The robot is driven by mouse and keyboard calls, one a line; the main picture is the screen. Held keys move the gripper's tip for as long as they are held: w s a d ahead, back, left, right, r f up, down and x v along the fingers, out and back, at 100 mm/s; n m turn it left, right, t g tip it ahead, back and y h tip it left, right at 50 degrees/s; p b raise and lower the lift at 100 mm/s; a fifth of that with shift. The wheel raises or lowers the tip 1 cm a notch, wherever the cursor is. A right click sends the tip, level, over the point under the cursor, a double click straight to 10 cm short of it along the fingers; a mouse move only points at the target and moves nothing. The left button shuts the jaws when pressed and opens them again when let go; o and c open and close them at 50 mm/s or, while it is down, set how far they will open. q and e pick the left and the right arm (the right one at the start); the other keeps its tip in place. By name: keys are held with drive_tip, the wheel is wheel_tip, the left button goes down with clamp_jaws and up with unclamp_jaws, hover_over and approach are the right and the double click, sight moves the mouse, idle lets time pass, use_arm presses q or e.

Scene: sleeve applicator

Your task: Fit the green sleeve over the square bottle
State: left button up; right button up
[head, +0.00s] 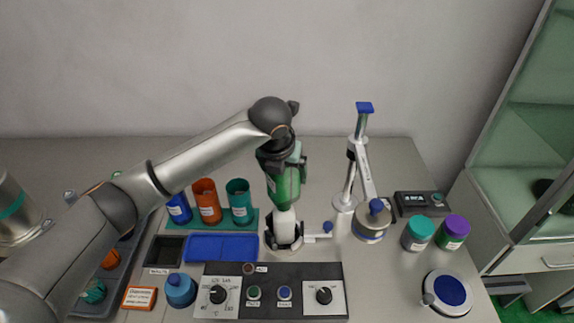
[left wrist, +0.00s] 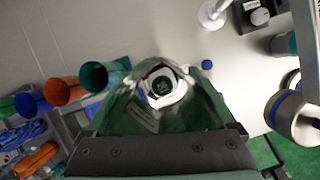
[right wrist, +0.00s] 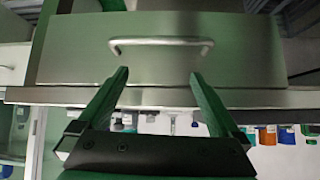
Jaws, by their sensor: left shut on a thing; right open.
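A green translucent sleeve (head: 285,187) hangs upright from my left gripper (head: 282,161), which is shut on it. The white bottle (head: 284,230) stands directly below in a white-and-black holder with a blue-knobbed lever (head: 327,227). The sleeve's lower edge is at the bottle's top in the head view; whether it surrounds the top is unclear. In the left wrist view the sleeve (left wrist: 125,118) fills the space before my gripper, and the bottle's pale top (left wrist: 162,86) shows near the sleeve's far opening. My right gripper (right wrist: 160,78) is open and empty, outside the head view.
A teal rack holds blue, orange (head: 207,203) and teal (head: 240,203) sleeves left of the bottle. A blue tray (head: 222,247) and control panel (head: 270,290) lie in front. A post stand (head: 349,180) rises close right. A drawer handle (right wrist: 162,41) faces my right gripper.

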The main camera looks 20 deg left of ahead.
sight(285, 198)
use_arm(q)
drive_tip(key=shift+s+f, duration=0.2)
drive_tip(key=shift+f, duration=0.4)
drive_tip(key=shift+w+f, duration=0.1)
drive_tip(key=shift+f, duration=0.05)
drive_tip(key=shift+w, duration=0.1)
idle(0.3)
drive_tip(key=shift+f+b, duration=0.85)
drive_tip(key=shift+f, duration=2.95)
